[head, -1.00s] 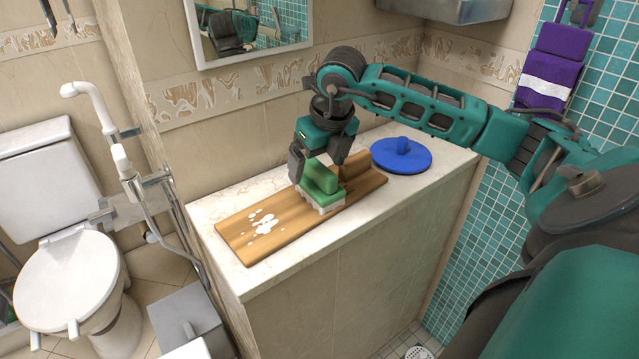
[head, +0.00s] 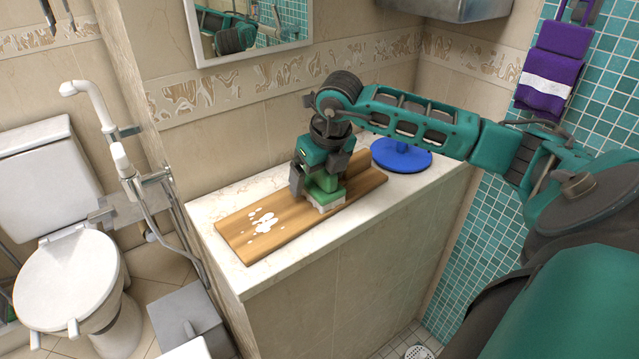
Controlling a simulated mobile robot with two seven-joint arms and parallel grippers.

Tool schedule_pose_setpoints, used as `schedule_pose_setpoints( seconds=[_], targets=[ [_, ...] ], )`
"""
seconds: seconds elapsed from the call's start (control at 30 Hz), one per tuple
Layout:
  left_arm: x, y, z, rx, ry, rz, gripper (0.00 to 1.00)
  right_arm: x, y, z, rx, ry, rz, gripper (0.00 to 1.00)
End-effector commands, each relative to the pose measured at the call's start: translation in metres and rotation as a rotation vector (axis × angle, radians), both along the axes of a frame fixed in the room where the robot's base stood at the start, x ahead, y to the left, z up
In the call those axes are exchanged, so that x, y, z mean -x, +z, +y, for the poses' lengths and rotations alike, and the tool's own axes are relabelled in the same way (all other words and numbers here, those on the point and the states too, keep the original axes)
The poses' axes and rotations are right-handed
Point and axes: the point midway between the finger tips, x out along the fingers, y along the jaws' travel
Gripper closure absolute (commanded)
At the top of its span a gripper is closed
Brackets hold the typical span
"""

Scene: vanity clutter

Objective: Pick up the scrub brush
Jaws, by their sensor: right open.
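The green scrub brush (head: 325,189) with pale bristles stands bristles-down on the wooden board (head: 238,232), which lies on the vanity counter. My right gripper (head: 317,187) points down over the brush, its dark fingers at either side of the green handle. The fingers are open, and the gripper hides part of the handle. The brush still rests on the board. My left gripper is not in view.
White spots (head: 263,222) mark the board left of the brush. A blue round lid-like object (head: 413,162) lies on the counter (head: 226,203) behind my right arm. A mirror (head: 250,28) hangs on the wall behind. The toilet (head: 68,280) is at left.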

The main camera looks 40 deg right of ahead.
Motion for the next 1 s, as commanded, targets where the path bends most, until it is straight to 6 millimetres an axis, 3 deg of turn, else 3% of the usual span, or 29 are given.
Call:
schedule_pose_setpoints(
  seconds=[0.4, 1.0],
  targets=[
    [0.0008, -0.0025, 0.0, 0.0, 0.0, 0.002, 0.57, 0.0001, -0.0014, -0.0001, 0.0, 0.0, 0.0, 0.07],
    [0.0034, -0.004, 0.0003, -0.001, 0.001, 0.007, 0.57, 0.0, -0.0015, 0.0, 0.0, 0.0, 0.0, 0.65]
  ],
)
